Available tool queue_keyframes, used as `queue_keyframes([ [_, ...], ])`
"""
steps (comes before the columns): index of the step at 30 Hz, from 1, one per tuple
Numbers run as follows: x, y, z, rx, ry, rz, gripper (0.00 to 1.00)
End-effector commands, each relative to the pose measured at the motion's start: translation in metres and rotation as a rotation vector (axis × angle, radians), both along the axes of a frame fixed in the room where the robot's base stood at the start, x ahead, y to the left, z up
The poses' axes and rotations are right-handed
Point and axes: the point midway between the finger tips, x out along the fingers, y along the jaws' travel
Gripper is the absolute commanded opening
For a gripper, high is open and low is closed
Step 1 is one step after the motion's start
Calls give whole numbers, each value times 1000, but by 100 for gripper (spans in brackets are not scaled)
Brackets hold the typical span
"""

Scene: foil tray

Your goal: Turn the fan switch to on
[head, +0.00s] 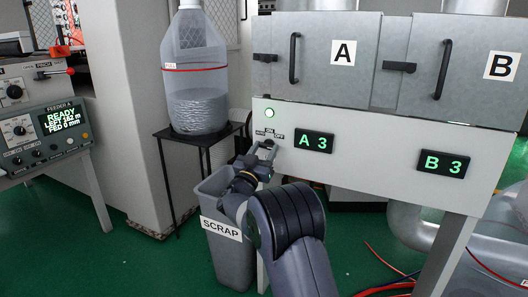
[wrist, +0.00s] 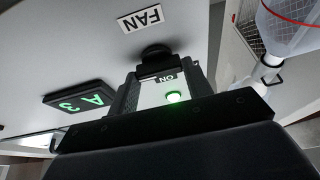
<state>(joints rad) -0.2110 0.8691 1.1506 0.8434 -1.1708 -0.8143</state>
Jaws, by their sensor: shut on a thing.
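The fan switch is a dark round knob on the pale panel below door A; it shows in the wrist view (wrist: 157,52) between my fingertips, under a FAN label (wrist: 142,18). My gripper (head: 263,149) reaches up to the panel and is shut on the knob; its fingers also show in the wrist view (wrist: 160,72). An ON label (wrist: 167,78) and a lit green lamp (wrist: 174,97) show between the fingers. In the head view the lamp (head: 269,113) glows above the ON and OFF marks. The knob's pointer is hidden, so I cannot tell its setting.
Green displays read A 3 (head: 314,141) and B 3 (head: 443,164) right of the switch. A grey scrap bin (head: 228,258) stands below my gripper. A large clear jug (head: 196,80) sits on a black stand at left, with a feeder console (head: 42,128) farther left.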

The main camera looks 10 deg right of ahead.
Motion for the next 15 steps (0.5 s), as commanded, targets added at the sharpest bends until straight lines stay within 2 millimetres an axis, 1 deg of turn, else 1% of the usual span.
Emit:
queue_keyframes([
  [4,0,0,0,0,1,0,24],
  [5,0,0,0,0,2,1,49],
  [12,0,0,0,-1,1,1,68],
  [15,0,0,0,-1,1,1,69],
])
